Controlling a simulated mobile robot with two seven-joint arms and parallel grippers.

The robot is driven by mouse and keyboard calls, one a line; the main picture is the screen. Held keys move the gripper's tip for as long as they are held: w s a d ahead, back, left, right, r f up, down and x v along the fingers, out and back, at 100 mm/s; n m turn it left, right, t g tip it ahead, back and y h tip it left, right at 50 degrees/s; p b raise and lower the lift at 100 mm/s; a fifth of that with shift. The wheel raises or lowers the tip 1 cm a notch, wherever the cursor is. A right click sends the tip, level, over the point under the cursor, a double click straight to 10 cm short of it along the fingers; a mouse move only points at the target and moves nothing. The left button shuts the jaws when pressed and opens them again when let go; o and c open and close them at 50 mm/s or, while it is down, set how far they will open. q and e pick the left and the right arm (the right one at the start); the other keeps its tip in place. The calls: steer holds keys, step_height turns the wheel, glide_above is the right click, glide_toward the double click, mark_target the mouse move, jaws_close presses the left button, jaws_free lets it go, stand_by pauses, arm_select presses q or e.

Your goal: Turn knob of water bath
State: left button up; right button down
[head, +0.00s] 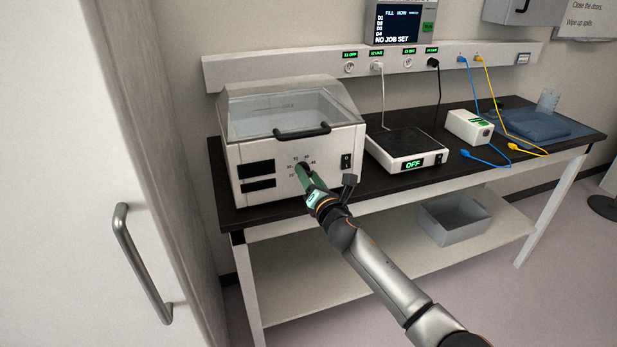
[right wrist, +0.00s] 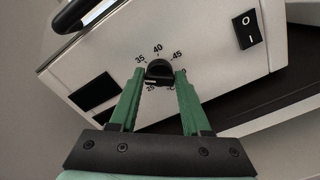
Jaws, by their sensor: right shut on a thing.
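The water bath (head: 290,155) is a white box with a clear lid and a dark handle, at the left end of the dark bench. Its black knob (right wrist: 159,72) sits on the front panel inside a ring of printed numbers, with 35, 40 and 45 readable in the right wrist view. My right gripper (head: 304,171) has reached the front panel. Its green fingers, also in the right wrist view (right wrist: 159,80), are shut on the knob, one on each side. In the head view the fingers hide part of the knob. My left gripper is not in view.
A black rocker switch (right wrist: 246,28) is right of the knob. A flat device (head: 405,147) reading OFF stands right of the bath. A small white box (head: 468,127) and blue and yellow cables lie farther right. A tall white cabinet door (head: 75,200) stands close on the left.

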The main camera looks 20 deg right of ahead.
steer(key=m, duration=0.8)
steer(key=shift+d+f+b, duration=0.1)
steer(key=shift+f+b, duration=0.1)
steer(key=shift+b, duration=0.1)
steer(key=shift+f+m, duration=0.15)
steer(key=shift+m, duration=3.65)
steer(key=shift+c, duration=1.8)
jaws_free()
steer(key=shift+s, duration=0.15)
steer(key=s, duration=1.2)
steer(key=shift+s+d, duration=0.15)
steer(key=shift+d, duration=0.05)
